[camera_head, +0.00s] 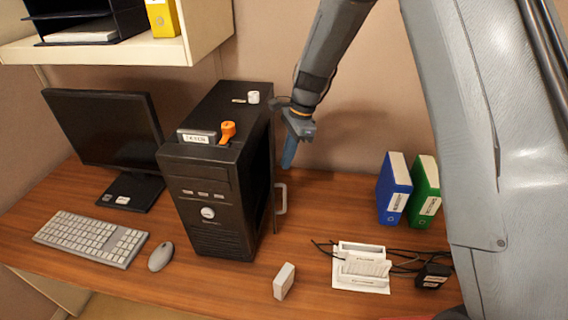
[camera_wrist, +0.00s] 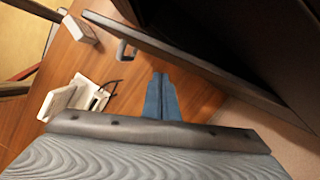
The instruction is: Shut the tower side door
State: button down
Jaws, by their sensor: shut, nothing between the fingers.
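The black computer tower (camera_head: 207,190) stands upright on the wooden desk. Its dark side door (camera_head: 273,185) is on the right side, seen nearly edge-on, and looks ajar. A grey handle (camera_head: 281,199) sticks out from the door near the front. In the wrist view the door (camera_wrist: 190,57) runs diagonally, with its handle (camera_wrist: 126,50) near the upper left end and a dark space behind it. My gripper (camera_head: 288,163) points down to the right of the tower, outside the door. Its blue fingers (camera_wrist: 160,78) are shut and empty, apart from the handle. Whether they touch the door is unclear.
A white tray (camera_head: 361,268) with cables and a black adapter (camera_head: 433,275) lie to the right, with blue (camera_head: 394,188) and green (camera_head: 424,191) binders behind. Small items lie on the tower's top.

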jog(key=s+d+r+m+y+b, duration=0.25)
jog(key=s+d+r+b, duration=0.55)
jog(key=b, duration=0.7)
jog(key=a+r+p+x, duration=0.1)
jog(key=a+p+x, duration=0.2)
jog(key=x, duration=1.1)
jog(key=shift+s+t+h, duration=0.25)
jog(key=shift+t+h, duration=0.05)
jog(key=shift+h, duration=0.05)
jog(key=shift+m, duration=0.25)
